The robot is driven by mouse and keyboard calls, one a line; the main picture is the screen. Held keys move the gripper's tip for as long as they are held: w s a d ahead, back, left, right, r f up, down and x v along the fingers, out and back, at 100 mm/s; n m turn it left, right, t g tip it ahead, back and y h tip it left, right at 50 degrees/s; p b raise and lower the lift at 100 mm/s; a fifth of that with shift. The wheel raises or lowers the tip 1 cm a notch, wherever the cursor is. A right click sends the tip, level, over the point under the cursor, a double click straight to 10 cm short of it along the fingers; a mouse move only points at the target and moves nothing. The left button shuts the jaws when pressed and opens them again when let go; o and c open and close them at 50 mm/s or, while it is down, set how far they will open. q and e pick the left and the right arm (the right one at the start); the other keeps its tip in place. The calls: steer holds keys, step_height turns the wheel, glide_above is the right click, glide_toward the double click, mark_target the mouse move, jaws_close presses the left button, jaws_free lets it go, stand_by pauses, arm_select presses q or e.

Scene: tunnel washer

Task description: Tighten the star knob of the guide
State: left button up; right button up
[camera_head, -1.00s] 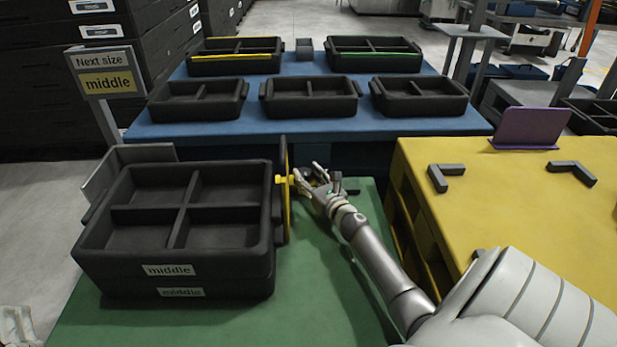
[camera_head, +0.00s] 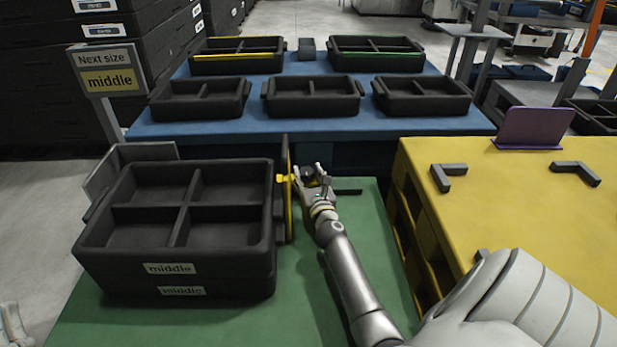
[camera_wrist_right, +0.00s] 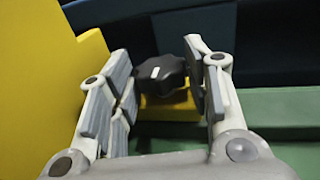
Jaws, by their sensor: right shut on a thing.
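The guide (camera_head: 287,200) is a yellow upright plate by the right side of the stacked black trays on the green table. It also shows as a yellow wall in the right wrist view (camera_wrist_right: 35,90). Its star knob (camera_wrist_right: 160,74) is black with a white mark and sits at a yellow bracket (camera_wrist_right: 168,107). My right gripper (camera_head: 309,174) is at the guide's right side, shut on the star knob, with a finger on each side of it in the right wrist view. A pale part of my left gripper (camera_head: 12,328) shows at the lower left edge; its fingers are unclear.
Two stacked black trays (camera_head: 172,285) labelled "middle" stand on the green table (camera_head: 330,270). A blue table (camera_head: 330,127) with several trays is behind. A yellow table (camera_head: 520,210) stands to the right. A sign (camera_head: 108,72) reads "Next size middle".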

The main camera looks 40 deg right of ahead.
steer(key=o, duration=1)
steer(key=shift+d+n+t+y, duration=0.1)
steer(key=shift+n+t+y, duration=0.2)
steer(key=shift+y, duration=0.1)
